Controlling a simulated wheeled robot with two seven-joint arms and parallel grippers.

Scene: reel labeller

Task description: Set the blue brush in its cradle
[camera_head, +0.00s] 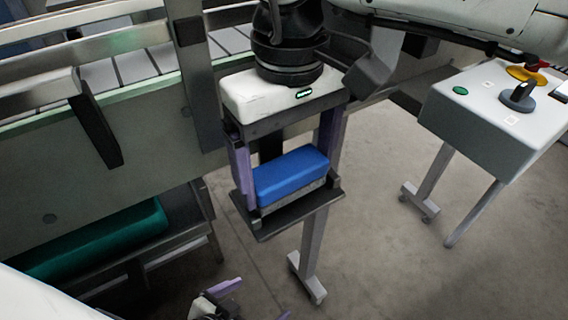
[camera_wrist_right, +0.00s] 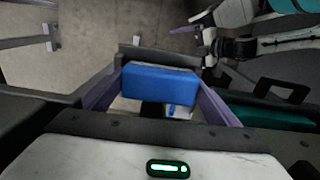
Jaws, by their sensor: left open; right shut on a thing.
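The blue brush (camera_head: 290,173) has a blue block top and a grey underside. My right gripper (camera_head: 288,168) hangs from above with its purple fingers shut on the two ends of the brush. The brush also shows between the fingers in the right wrist view (camera_wrist_right: 160,83). The dark cradle (camera_head: 285,222) is a shallow tray with raised edges on a stand. The brush is level, low over or in this tray; whether it touches the floor of it I cannot tell. My left gripper (camera_head: 255,300) is open and empty at the bottom edge, below the cradle and apart from it.
A conveyor (camera_head: 130,65) with metal rails runs along the left and back. A teal block (camera_head: 105,243) lies on a low shelf at lower left. A control box (camera_head: 490,115) with a green button and dark knob stands at right. The floor between is clear.

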